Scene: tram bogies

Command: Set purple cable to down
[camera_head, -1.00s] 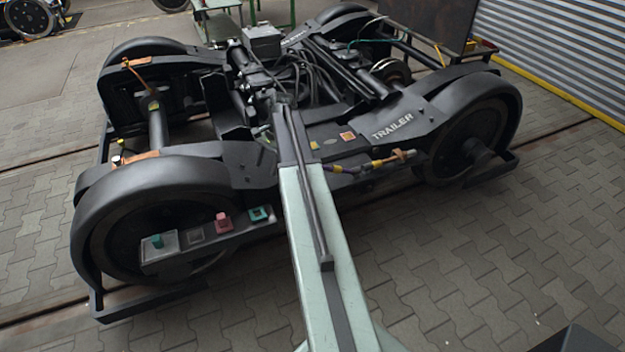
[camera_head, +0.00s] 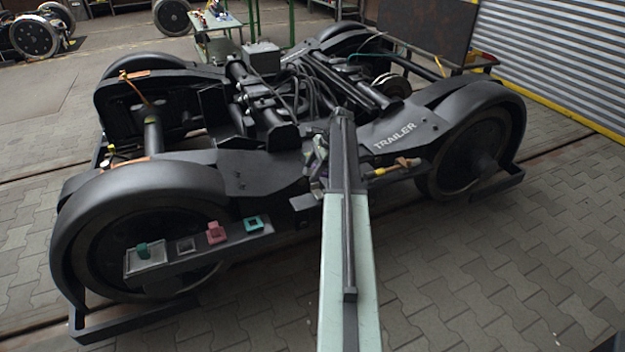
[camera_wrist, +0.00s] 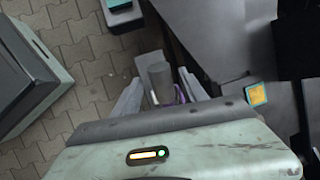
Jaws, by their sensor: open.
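The purple cable (camera_wrist: 181,95) shows in the wrist view as a small purple piece beside a grey cylinder (camera_wrist: 160,80). Both appear between the two fingers of my gripper (camera_wrist: 163,92), which is open; contact cannot be told. In the head view my gripper (camera_head: 316,178) is at the near side of the black bogie frame (camera_head: 270,168), partly behind my arm. A bit of purple shows there, but most of the cable is hidden. A yellow connector piece (camera_head: 379,171) shows just right of my arm, with an orange-brown strap (camera_head: 403,162) beside it.
A bar on the bogie's near side carries a green knob (camera_head: 143,250), a pink block (camera_head: 215,232) and a teal block (camera_head: 253,223). Paved floor (camera_head: 480,270) is clear at right.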

